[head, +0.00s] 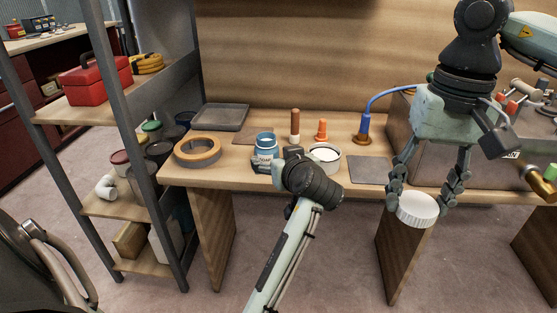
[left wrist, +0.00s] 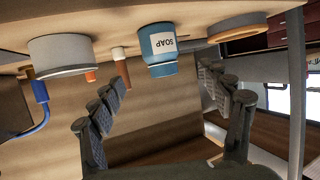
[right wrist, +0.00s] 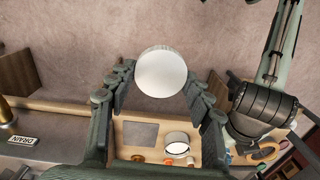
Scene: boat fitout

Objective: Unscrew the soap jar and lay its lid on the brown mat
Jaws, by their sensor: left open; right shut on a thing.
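The blue soap jar (head: 265,150) stands upright on the bench with its white label facing front, and no white lid shows on it. It appears upside down in the left wrist view (left wrist: 160,48). My left gripper (left wrist: 162,82) is open around the jar's near side, with no clear contact. My right gripper (head: 424,195) is shut on a white ribbed lid (head: 417,209), held in front of the bench edge. The lid also shows between the fingers in the right wrist view (right wrist: 161,73). The brown mat (head: 252,136) lies behind the jar, partly hidden by it.
A tan tape roll (head: 198,151) is left of the jar; a white round container (head: 325,154) is right of it. A grey mat (head: 369,170) lies bare near the front edge. A brown cylinder (head: 295,126), orange item (head: 321,130) and blue-handled tool (head: 363,130) stand behind.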

